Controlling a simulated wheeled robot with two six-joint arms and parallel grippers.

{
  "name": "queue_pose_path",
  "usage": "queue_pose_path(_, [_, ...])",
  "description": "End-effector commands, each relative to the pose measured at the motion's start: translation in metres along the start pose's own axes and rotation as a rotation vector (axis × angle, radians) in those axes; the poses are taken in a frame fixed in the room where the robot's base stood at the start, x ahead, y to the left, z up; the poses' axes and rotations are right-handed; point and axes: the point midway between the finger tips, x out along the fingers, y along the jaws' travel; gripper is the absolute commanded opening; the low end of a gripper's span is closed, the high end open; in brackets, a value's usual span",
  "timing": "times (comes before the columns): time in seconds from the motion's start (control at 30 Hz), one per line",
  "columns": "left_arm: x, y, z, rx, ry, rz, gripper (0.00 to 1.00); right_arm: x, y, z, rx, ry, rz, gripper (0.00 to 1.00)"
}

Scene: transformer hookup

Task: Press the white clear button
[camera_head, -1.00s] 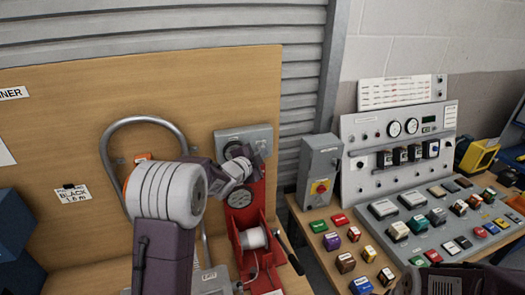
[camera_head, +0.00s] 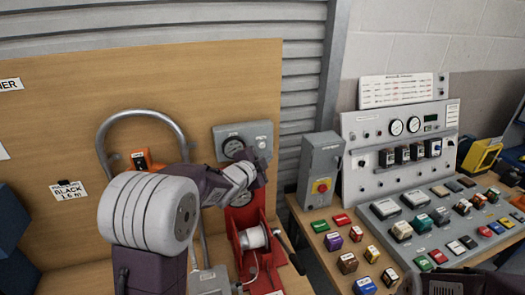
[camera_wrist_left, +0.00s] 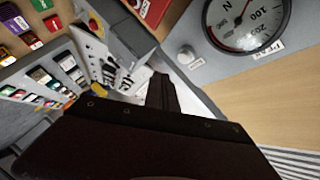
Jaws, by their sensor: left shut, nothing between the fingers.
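A small round white button (camera_wrist_left: 186,56) sits on a grey gauge panel (camera_wrist_left: 215,65) beside a round dial (camera_wrist_left: 248,20) in the left wrist view. In the head view this panel (camera_head: 263,129) is on the wooden board above a red stand. My left gripper (camera_head: 256,168) is in front of the panel's lower part and partly covers it. Its dark fingers (camera_wrist_left: 160,92) are shut and empty. In the left wrist view the fingertips are below and left of the button, with a gap in the picture; I cannot tell whether they touch the panel.
The red stand (camera_head: 262,268) with a white spool (camera_head: 254,237) is below my left gripper. A grey switch box (camera_head: 321,160) and a console (camera_head: 398,165) with many coloured blocks stand to the right. A curved grey pipe (camera_head: 103,145) is on the board.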

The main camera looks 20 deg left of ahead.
Motion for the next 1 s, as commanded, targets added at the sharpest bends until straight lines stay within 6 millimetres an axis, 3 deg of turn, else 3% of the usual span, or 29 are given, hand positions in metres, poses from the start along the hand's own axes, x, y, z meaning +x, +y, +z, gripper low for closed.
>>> queue_pose_path(0.2, [-0.013, 0.011, -0.009, 0.000, 0.001, -0.001, 0.00, 0.014, 0.000, 0.002, 0.000, 0.000, 0.000, 0.56])
queue_pose_path(0.83, [-0.015, 0.011, -0.011, -0.001, 0.001, 0.000, 0.00, 0.014, 0.000, 0.001, 0.000, 0.000, 0.000, 0.56])
queue_pose_path(0.9, [-0.015, 0.013, -0.020, 0.006, 0.020, -0.002, 0.00, 0.017, 0.000, 0.002, 0.000, 0.000, 0.000, 0.56])
queue_pose_path(0.97, [-0.025, 0.034, -0.026, -0.018, 0.017, 0.027, 0.00, 0.023, 0.000, 0.002, 0.000, 0.000, 0.000, 0.56])
queue_pose_path(1.0, [-0.033, 0.055, -0.012, -0.074, -0.047, 0.073, 0.00, 0.024, 0.001, 0.003, 0.000, 0.000, 0.000, 0.56])
